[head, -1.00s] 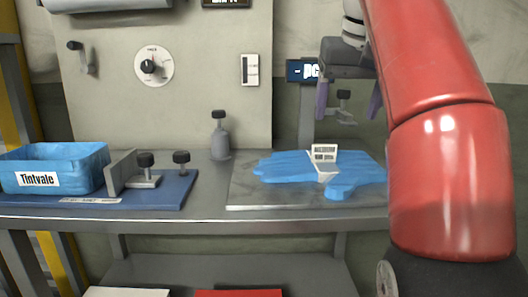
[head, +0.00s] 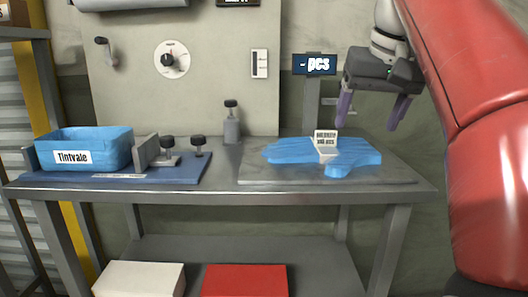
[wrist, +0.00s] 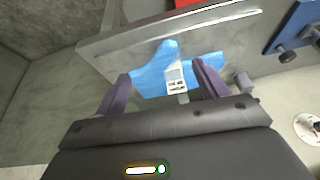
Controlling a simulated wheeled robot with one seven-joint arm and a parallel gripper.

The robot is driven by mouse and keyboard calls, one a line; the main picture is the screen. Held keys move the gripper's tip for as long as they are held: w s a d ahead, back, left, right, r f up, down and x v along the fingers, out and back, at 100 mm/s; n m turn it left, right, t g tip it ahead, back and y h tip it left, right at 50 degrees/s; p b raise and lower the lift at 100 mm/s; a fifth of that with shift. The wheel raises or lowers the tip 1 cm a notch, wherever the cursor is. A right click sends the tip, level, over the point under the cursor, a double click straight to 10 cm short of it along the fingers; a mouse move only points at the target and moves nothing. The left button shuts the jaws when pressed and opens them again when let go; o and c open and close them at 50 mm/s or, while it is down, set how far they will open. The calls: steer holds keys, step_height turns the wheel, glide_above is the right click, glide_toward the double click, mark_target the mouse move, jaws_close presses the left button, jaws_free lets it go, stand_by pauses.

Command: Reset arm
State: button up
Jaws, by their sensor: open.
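My gripper (head: 374,111) is open and empty, with two purple fingers pointing down. It hangs above the right end of the table, to the right of the blue glove and apart from it. The blue glove (head: 290,151) lies flat on a grey metal plate (head: 395,176). A small white label block (head: 326,147) with dark print rests on the glove. In the wrist view the glove (wrist: 152,78) and the label block (wrist: 176,77) show beyond the open fingers (wrist: 160,88). My red arm fills the right side of the head view.
A blue bin marked Tintvale (head: 110,151) stands on a blue board (head: 185,177) at the table's left, beside a clamp with black knobs (head: 168,143). A "pcs" display (head: 314,64) is behind the plate. White (head: 140,280) and red boxes (head: 245,281) sit below.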

steer(key=s+f, duration=0.5)
steer(key=f, duration=0.6)
steer(key=s+a+f, duration=0.1)
steer(key=s+f, duration=0.5)
steer(key=f, duration=0.5)
steer(key=s+f+t, duration=0.1)
steer(key=s+f, duration=0.4)
steer(key=f, duration=0.6)
steer(key=shift+s+a, duration=0.35)
steer(key=shift+a, duration=0.05)
